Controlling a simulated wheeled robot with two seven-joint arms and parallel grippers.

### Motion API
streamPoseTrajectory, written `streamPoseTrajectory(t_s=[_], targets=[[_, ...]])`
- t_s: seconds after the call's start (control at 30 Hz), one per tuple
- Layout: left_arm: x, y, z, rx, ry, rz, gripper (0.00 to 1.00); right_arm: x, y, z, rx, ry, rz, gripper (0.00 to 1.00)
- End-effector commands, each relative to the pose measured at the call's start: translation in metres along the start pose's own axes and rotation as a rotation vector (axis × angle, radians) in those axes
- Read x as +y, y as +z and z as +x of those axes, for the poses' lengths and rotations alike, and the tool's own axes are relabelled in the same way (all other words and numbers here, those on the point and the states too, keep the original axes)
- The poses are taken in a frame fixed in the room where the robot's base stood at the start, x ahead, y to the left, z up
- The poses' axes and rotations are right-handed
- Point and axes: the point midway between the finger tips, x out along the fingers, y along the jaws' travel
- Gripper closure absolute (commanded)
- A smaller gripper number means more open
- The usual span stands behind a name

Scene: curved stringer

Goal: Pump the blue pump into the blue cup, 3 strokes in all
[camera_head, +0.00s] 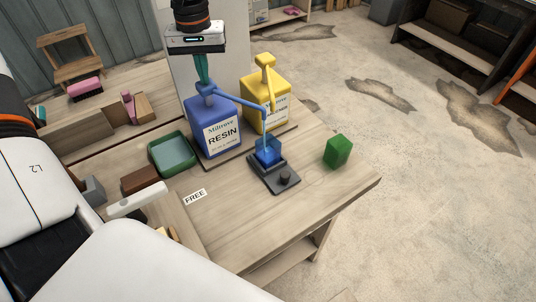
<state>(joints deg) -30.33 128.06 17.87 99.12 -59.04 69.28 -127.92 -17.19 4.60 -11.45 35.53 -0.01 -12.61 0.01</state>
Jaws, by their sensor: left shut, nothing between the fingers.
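The blue pump bottle (213,128), labelled RESIN, stands on a low board on the workbench. Its pump head (206,88) has a long blue spout (240,99) that reaches right and bends down over the blue cup (268,153). The cup is see-through and sits on a dark scale (275,180); its fill level is hard to tell. My left gripper (203,82) is above the blue pump, shut and pointing down, with its fingertips at or just above the pump head. I cannot tell whether they touch. My right gripper is not in view.
A yellow pump bottle (266,102) stands right behind the blue one. A green block-like object (338,152) is near the bench's right edge. A green tray (172,142) and a brown block (139,179) lie to the left. The bench front by the FREE label (195,197) is clear.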

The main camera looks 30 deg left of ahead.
Motion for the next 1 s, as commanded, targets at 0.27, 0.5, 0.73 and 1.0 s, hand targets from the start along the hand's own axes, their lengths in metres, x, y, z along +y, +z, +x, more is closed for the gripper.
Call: streamPoseTrajectory(t_s=[0.27, 0.5, 0.73, 1.0], targets=[[0.0, -0.001, 0.011, 0.003, 0.001, 0.0, 1.0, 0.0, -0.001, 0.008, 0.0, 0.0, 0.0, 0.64], [0.0, -0.001, 0.009, 0.004, 0.001, 0.0, 1.0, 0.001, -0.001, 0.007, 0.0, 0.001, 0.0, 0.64], [0.0, -0.001, -0.002, 0.004, 0.0, 0.0, 1.0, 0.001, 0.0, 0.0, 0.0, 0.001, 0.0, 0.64], [0.0, -0.001, -0.019, 0.004, 0.0, 0.0, 1.0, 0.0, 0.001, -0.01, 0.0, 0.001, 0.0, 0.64]])
